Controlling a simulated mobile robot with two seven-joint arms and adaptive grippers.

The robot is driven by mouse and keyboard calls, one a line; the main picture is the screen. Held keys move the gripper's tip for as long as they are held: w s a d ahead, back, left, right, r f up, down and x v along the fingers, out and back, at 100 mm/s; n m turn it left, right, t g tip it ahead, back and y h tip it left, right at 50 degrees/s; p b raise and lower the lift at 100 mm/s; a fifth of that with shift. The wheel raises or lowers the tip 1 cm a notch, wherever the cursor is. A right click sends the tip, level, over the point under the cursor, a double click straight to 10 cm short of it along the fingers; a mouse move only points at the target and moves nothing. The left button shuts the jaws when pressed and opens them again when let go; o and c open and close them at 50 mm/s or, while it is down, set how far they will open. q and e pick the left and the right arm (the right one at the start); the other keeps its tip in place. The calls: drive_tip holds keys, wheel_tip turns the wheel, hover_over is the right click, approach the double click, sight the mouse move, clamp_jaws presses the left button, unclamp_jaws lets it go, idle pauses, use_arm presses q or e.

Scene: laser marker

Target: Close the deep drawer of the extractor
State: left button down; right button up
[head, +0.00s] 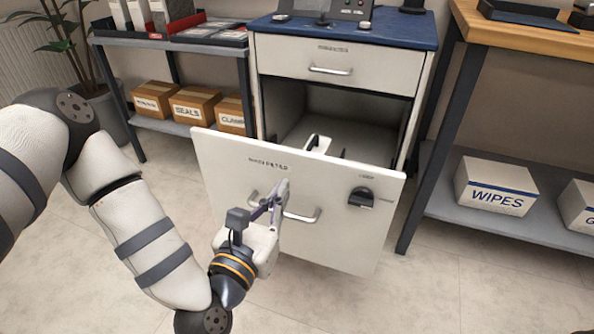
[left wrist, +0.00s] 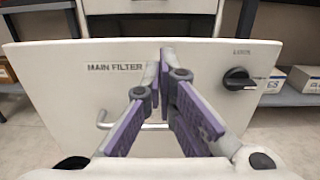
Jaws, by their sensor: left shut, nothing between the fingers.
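The deep drawer (head: 225,165) of the extractor (head: 425,85) stands pulled out, its white front facing me. The front carries the label "MAIN FILTER", a bar handle (head: 312,214) and a black latch knob (head: 361,197). The same front (left wrist: 60,95) fills much of the left wrist view, with the knob (left wrist: 238,79) at right. My left gripper (head: 282,187) is shut and empty, its fingertips at the drawer front by the handle; whether they touch it I cannot tell. It hides part of the handle. My right gripper is not in view.
A shelf rack (head: 172,124) with cardboard boxes stands left of the extractor. A wooden-topped bench (head: 520,35) with a white WIPES box (head: 494,186) stands at right; its dark leg is close to the drawer. The upper shallow drawer (head: 290,56) is closed. Floor in front is clear.

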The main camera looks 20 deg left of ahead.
sight(302, 158)
use_arm(q)
drive_tip(key=w, duration=0.4)
drive_tip(key=w+b, duration=0.1)
drive_tip(key=w, duration=0.4)
drive_tip(key=shift+d, duration=0.2)
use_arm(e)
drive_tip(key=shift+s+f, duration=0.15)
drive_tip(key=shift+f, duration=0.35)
use_arm(q)
drive_tip(key=shift+f, duration=0.1)
